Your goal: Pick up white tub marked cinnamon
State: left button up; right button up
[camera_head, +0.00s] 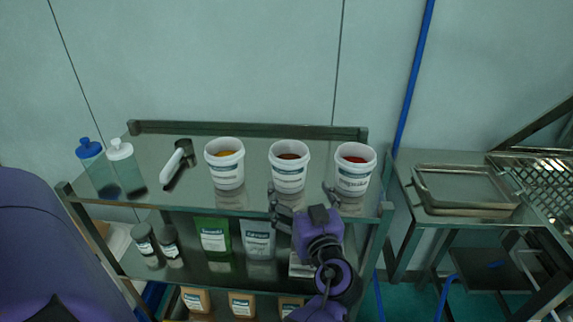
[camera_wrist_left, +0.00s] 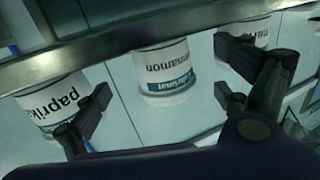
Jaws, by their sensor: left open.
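The white tub marked cinnamon (camera_head: 288,172) stands upright on the top shelf, in the middle of a row of three white tubs, with brown contents. In the left wrist view the cinnamon tub (camera_wrist_left: 166,74) appears upside down, between my fingers in the picture. My left gripper (camera_head: 300,190) is open and empty at the shelf's front edge, in front of the cinnamon tub and slightly to its right. Its two dark fingers also show in the left wrist view (camera_wrist_left: 163,72). No contact with the tub is visible. My right gripper is not in view.
The paprika tub (camera_head: 354,175) stands close on the right, and a tub with yellow contents (camera_head: 225,170) on the left. A scoop-like tool (camera_head: 177,163) and two bottles (camera_head: 126,167) are further left. The metal shelf edge (camera_head: 240,212) runs below the tubs. A tray (camera_head: 466,207) lies right.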

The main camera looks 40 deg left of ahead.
aim_at(294, 179)
pick_arm(q)
jog(key=shift+w+a+r, duration=0.25)
jog(key=shift+w+a, duration=0.05)
jog(key=p+x, duration=0.1)
jog(key=x, duration=0.1)
jog(key=p+x, duration=0.2)
jog(key=x, duration=0.1)
jog(key=shift+w+a+r, duration=0.1)
jog(key=shift+a+r, duration=0.15)
jog(key=shift+a, duration=0.05)
jog(key=shift+w+a+f, duration=0.25)
jog(key=shift+w+a, duration=0.05)
jog(key=shift+a, duration=0.05)
jog(key=shift+f, duration=0.1)
jog(key=c, duration=1.4)
jog(key=shift+c, duration=0.3)
